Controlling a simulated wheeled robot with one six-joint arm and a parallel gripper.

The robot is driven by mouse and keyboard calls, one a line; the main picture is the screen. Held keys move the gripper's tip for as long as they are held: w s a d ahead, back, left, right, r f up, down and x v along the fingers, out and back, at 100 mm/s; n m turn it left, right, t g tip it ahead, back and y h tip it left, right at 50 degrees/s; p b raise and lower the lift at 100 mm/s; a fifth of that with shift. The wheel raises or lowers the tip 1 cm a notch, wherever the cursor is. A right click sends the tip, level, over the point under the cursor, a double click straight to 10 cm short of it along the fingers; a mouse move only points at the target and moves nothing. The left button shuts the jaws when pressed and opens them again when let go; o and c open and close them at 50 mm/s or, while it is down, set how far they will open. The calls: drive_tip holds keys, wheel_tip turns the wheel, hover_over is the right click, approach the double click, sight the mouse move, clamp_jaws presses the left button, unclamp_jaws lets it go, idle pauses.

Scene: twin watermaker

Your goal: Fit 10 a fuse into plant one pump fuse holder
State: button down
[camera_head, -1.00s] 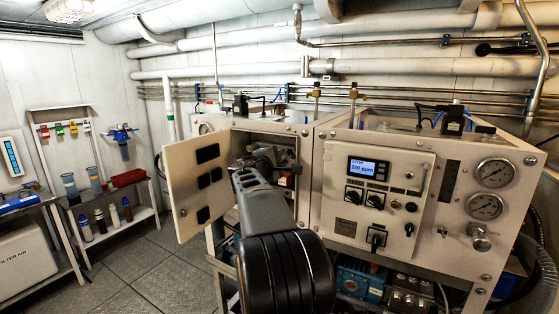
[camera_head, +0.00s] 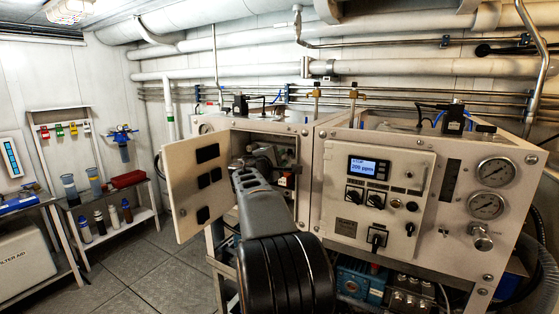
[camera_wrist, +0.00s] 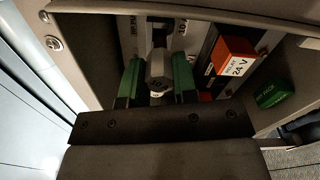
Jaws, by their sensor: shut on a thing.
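My gripper (camera_wrist: 157,82) reaches into an open white electrical box (camera_head: 288,141) in the head view, where my arm hides most of the interior. In the wrist view its two green-padded fingers stand on either side of a small grey piece, which I take for the 10 A fuse (camera_wrist: 158,66). A mark like "10" shows faintly on it. The gripper is shut on it. A fuse holder cannot be made out clearly, as the fingers and the fuse cover the spot behind. I cannot tell whether the fuse is seated.
An orange relay (camera_wrist: 235,58) stands close right of the fingers in the box, with a green label or block (camera_wrist: 273,95) on the side wall. The open box door (camera_head: 198,190) swings out to the left of my arm. A control panel (camera_head: 377,195) stands right.

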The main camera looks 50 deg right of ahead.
sight(286, 155)
drive_tip(key=shift+x, duration=2.05)
drive_tip(key=c, duration=0.8)
unclamp_jaws()
drive_tip(key=b+v, duration=0.3)
drive_tip(key=v, duration=1)
drive_tip(key=shift+a+b, duration=0.35)
